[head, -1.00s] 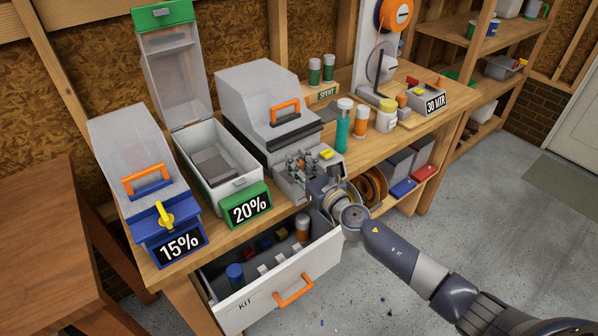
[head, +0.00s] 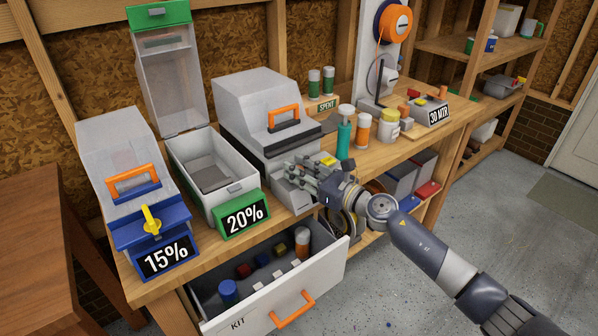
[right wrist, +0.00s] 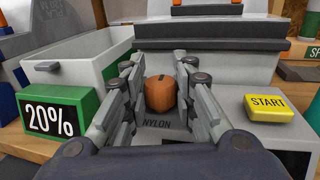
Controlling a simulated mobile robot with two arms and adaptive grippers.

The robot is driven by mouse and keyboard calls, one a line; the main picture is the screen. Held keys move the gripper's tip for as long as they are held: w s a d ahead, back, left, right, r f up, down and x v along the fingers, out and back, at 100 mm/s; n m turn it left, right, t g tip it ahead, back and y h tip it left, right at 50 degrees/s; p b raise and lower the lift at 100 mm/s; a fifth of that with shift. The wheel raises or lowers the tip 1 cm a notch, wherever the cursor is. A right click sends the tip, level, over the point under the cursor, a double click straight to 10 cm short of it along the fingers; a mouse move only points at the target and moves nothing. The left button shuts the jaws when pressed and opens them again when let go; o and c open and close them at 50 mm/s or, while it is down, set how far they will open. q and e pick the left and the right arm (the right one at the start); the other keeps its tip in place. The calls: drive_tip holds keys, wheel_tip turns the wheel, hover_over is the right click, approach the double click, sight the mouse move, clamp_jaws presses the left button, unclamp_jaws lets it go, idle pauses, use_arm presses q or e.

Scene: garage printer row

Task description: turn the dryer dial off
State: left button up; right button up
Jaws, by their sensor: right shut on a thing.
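The dryer (head: 238,90) is the grey box with a sloped lid and orange handle on the bench, and it also shows in the right wrist view (right wrist: 206,80). Its dial is a rounded orange-brown knob (right wrist: 159,93) above the label NYLON. My right gripper (right wrist: 159,82) is shut on this dial, one finger on each side. In the head view the right gripper (head: 296,168) is at the dryer's front and hides the dial. The dial's exact setting cannot be read. My left gripper is not in view.
A yellow START button (right wrist: 268,106) is right of the dial. A green-fronted bin marked 20% (head: 245,215) stands open at left, beside a blue 15% bin (head: 165,258). The KIT drawer (head: 290,285) stands open below. Bottles (head: 344,135) stand to the right.

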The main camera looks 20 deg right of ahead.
drive_tip(key=o, duration=1.1)
drive_tip(key=v, duration=1.2)
